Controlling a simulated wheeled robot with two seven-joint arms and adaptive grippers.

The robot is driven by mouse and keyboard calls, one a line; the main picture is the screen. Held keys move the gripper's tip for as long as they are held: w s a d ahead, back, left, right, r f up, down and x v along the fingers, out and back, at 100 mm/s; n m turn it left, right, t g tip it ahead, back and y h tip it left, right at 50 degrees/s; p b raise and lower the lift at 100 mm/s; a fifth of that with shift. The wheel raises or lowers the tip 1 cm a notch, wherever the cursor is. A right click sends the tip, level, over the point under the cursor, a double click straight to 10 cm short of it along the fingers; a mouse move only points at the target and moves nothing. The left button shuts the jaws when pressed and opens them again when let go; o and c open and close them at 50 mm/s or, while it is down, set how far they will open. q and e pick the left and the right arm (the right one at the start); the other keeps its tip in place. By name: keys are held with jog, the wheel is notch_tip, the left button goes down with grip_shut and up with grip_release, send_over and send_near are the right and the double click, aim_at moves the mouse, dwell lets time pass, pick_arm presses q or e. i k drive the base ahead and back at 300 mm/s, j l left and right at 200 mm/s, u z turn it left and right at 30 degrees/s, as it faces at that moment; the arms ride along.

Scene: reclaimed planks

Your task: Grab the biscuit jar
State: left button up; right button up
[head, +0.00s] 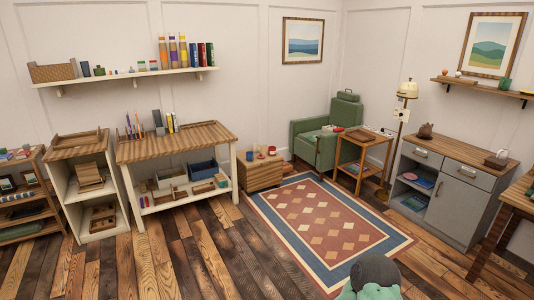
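I cannot make out for sure which object is the biscuit jar. A brown rounded pot (425,131) stands on top of the grey cabinet (455,205) at the right. A smaller whitish object (497,160) sits on the same top, further right. A blue cup-like object (249,156) and a red one (272,150) stand on the low wooden chest (262,177) near the middle. All are small and far off, so details are unclear. Neither of my grippers can be made out in the head view.
A patterned rug (322,232) lies mid-floor with clear room on it. A green armchair (318,150) and small side table (361,160) stand behind it. A wooden-topped workbench (178,145) and shelves stand left. A wooden table (516,195) juts in at the right edge.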

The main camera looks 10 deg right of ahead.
aim_at(272, 151)
jog(key=i+l+z, duration=0.3)
jog(key=i, duration=0.3)
jog(key=i+l+z, duration=0.3)
jog(key=i, duration=0.35)
jog(key=i+z, duration=0.3)
jog(key=i, duration=3.05)
jog(key=i+u, duration=0.4)
jog(key=i+l+u, duration=0.4)
jog(key=i, duration=0.15)
jog(key=i+l+u, duration=0.3)
jog(key=i+u, duration=0.15)
jog(key=i+l+u, duration=0.15)
jog(key=u, duration=0.25)
jog(key=i+l+u, duration=0.25)
jog(key=u, duration=0.15)
jog(key=i+l+u, duration=0.25)
jog(key=u, duration=0.15)
jog(key=i+l+u, duration=0.15)
jog(key=l+u, duration=0.25)
jog(key=i+l+u, duration=0.1)
jog(key=l+u, duration=0.35)
jog(key=i+l+u, duration=0.1)
jog(key=l+u, duration=0.15)
jog(key=l, duration=0.15)
